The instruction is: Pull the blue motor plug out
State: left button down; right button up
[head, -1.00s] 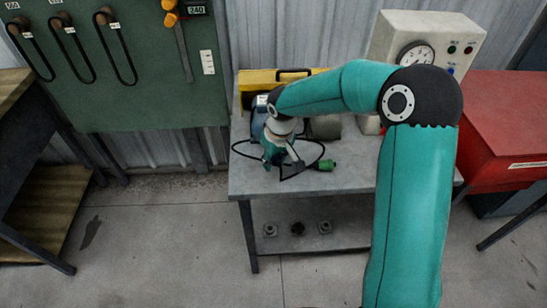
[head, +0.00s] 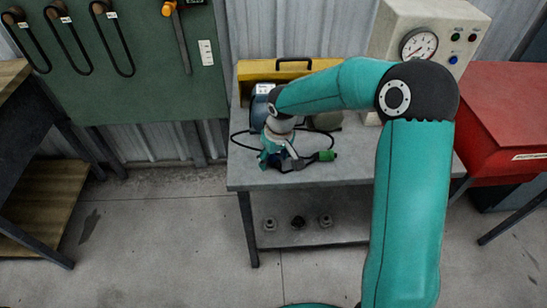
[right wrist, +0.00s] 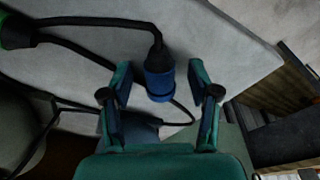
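The blue plug (right wrist: 160,80) shows in the right wrist view with a black cable leaving its upper end. It lies between the two spread fingers of my right gripper (right wrist: 160,76), with a visible gap on each side. In the head view the right gripper (head: 281,160) is low over the grey bench, and the plug is hard to make out beside it. The dark blue motor (head: 259,108) stands behind, partly hidden by my arm. I cannot tell whether the plug's lower end sits in anything. My left gripper is out of view.
A green connector (head: 327,156) on a black cable lies right of the gripper on the bench (head: 350,175). A yellow case (head: 256,70) and a cream gauge box (head: 438,30) stand behind. A red cabinet (head: 505,110) is at the right. The bench front is mostly clear.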

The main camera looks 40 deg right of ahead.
notch_tip(320, 180, up, 12)
jog(key=s, duration=0.2)
jog(key=shift+f, duration=0.15)
dwell(0.4)
dwell(0.4)
